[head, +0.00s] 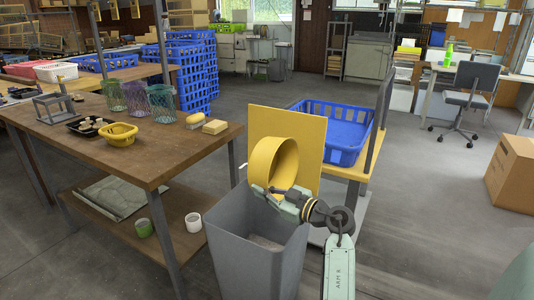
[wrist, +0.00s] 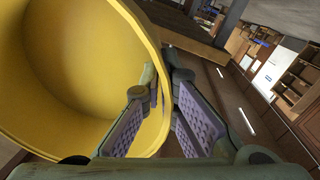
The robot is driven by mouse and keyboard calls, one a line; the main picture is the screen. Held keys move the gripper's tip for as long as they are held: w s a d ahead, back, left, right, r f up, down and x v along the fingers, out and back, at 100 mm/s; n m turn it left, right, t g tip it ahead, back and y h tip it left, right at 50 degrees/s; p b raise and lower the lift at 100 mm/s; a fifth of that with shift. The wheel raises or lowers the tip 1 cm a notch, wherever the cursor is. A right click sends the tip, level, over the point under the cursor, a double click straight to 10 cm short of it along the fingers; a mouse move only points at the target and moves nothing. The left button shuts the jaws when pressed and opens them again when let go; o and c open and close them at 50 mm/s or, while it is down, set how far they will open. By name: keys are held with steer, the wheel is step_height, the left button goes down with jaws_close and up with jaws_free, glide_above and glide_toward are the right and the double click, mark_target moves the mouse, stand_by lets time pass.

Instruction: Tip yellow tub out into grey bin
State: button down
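The yellow tub (head: 273,163) is held in the air over the grey bin, tipped well onto its side. My gripper (head: 287,197) is at the tub's lower right rim. In the wrist view, the two fingers of my gripper (wrist: 164,82) straddle the wall of the tub (wrist: 85,65), with one pad inside and one outside. The part of the tub's inside that shows looks bare. The grey bin (head: 250,258) stands upright on the floor below. A pale patch shows inside it, too unclear to identify.
A yellow board (head: 309,128) stands upright just behind the tub. A blue crate (head: 341,158) is behind it to the right. The wooden table (head: 150,162) at left holds a yellow basket (head: 118,138) and a yellow block (head: 215,126). A cardboard box (head: 512,175) stands far right; floor between is clear.

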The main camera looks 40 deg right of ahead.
steer(key=shift+r+n+g+h+p, duration=0.25)
steer(key=shift+r+g+p, duration=0.6)
steer(key=shift+p, duration=2.6)
steer(key=shift+r+n+g+h+p, duration=0.1)
steer(key=shift+r+g+h+p, duration=0.25)
steer(key=shift+g+p, duration=2)
steer(key=t+p, duration=0.1)
steer(key=p, duration=0.2)
steer(key=shift+f+t, duration=0.1)
steer(key=shift+t, duration=0.2)
steer(key=shift+f, duration=0.25)
steer(key=p, duration=0.2)
steer(key=shift+r+g+p, duration=0.3)
steer(key=shift+r+g, duration=0.1)
steer(key=g+h+p, duration=0.1)
steer(key=p, duration=0.4)
steer(key=shift+g, duration=0.4)
steer(key=shift+w+f+g+h+b, duration=0.15)
steer(key=shift+g+h+b, duration=0.4)
steer(key=shift+g, duration=0.55)
steer(key=g, duration=0.2)
steer(key=g+h, duration=0.1)
steer(key=shift+f+n+g, duration=0.2)
steer(key=shift+n+g, duration=0.05)
steer(key=shift+g, duration=0.15)
